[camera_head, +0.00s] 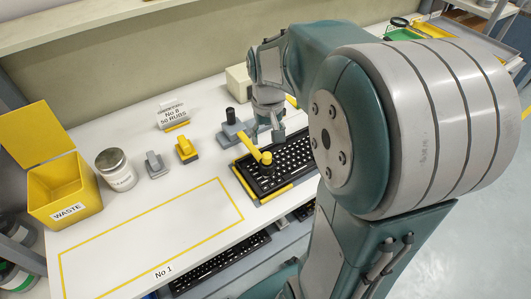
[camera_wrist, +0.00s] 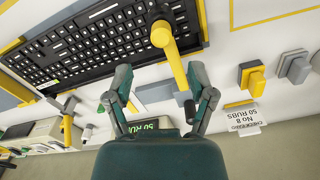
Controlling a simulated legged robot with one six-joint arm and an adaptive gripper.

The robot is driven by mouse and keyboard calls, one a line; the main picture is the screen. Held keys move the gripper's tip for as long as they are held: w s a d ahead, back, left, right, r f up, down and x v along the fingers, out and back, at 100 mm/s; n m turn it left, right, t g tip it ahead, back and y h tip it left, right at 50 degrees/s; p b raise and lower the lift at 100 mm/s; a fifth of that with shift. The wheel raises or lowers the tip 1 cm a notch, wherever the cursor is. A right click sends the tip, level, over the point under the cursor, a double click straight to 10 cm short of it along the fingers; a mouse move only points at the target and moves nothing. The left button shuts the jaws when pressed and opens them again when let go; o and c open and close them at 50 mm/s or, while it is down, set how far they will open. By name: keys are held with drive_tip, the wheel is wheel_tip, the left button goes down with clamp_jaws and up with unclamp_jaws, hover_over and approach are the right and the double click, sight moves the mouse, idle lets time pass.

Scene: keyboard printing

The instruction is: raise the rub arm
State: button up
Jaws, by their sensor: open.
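The rub arm (camera_wrist: 174,66) is a yellow bar with a dark round head (camera_wrist: 160,34) at one end. The keyboard also fills the upper left of the wrist view (camera_wrist: 95,45). My gripper (camera_wrist: 160,70) is open, its fingers on either side of the bar with space between. It holds nothing. In the head view my gripper (camera_head: 265,135) is just above the bar, partly hidden by my arm.
A grey base with a black cylinder (camera_head: 230,116) stands by the bar. A yellow block (camera_head: 186,149), grey block (camera_head: 154,164), sign (camera_head: 174,115), jar (camera_head: 116,170) and waste bin (camera_head: 64,190) stand left. A yellow-outlined area (camera_head: 150,240) is empty. A green display (camera_wrist: 148,126) is partly hidden.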

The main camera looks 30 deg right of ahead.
sight(267, 154)
drive_tip(key=f, duration=0.6)
drive_tip(key=shift+a, duration=0.25)
drive_tip(key=shift+d+f, duration=0.15)
drive_tip(key=shift+f, duration=0.4)
clamp_jaws()
